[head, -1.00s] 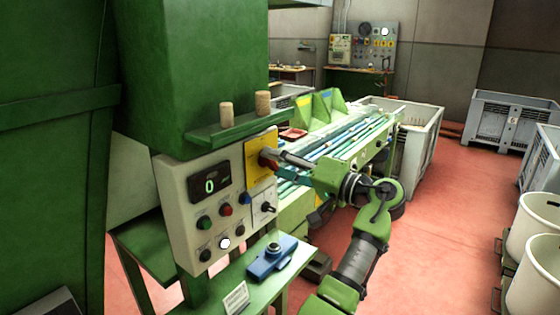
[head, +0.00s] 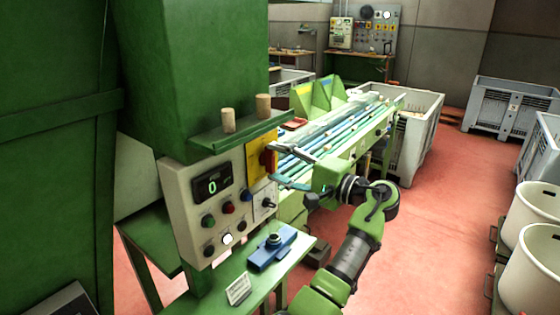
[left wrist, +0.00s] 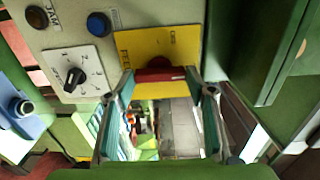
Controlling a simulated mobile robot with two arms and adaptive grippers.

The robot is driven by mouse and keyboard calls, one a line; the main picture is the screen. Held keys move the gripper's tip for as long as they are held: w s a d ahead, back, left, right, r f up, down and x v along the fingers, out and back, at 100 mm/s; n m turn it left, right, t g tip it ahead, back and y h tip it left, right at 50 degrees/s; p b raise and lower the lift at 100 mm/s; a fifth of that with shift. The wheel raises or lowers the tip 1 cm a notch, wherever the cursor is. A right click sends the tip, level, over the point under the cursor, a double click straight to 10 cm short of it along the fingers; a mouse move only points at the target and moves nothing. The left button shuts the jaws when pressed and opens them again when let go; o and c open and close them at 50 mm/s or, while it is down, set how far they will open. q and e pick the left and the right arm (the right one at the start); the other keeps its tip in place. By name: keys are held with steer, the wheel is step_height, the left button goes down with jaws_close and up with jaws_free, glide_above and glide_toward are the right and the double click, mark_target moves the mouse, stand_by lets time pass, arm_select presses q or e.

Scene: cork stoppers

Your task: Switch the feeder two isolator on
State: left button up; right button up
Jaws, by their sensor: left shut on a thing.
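The feeder isolator is a red handle (head: 265,160) on a yellow plate (head: 256,147) at the right of the pale control panel (head: 180,180). In the left wrist view the red handle (left wrist: 160,75) lies crosswise on the yellow plate (left wrist: 180,42), between my fingertips. My left gripper (head: 271,164) is shut on the handle's two ends, one finger at each side; it also shows in the left wrist view (left wrist: 167,84). Part of the plate's lettering is too small or hidden to read. My right gripper is not in view.
The panel has a display (head: 212,185), several buttons and a selector dial (left wrist: 75,76). Two corks (head: 228,120) stand on a green ledge above. A blue device (head: 273,247) and a small card (head: 238,289) sit on the green shelf below. Red floor (head: 430,220) is open at the right.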

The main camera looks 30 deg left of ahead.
arm_select(q)
steer(key=shift+r, duration=0.2)
steer(key=o, duration=1.1)
steer(key=shift+a+f, duration=0.15)
steer(key=shift+a, duration=0.05)
steer(key=shift+d, duration=0.1)
steer(key=d, duration=0.7)
steer(key=shift+s+d, duration=0.2)
steer(key=shift+s, duration=0.05)
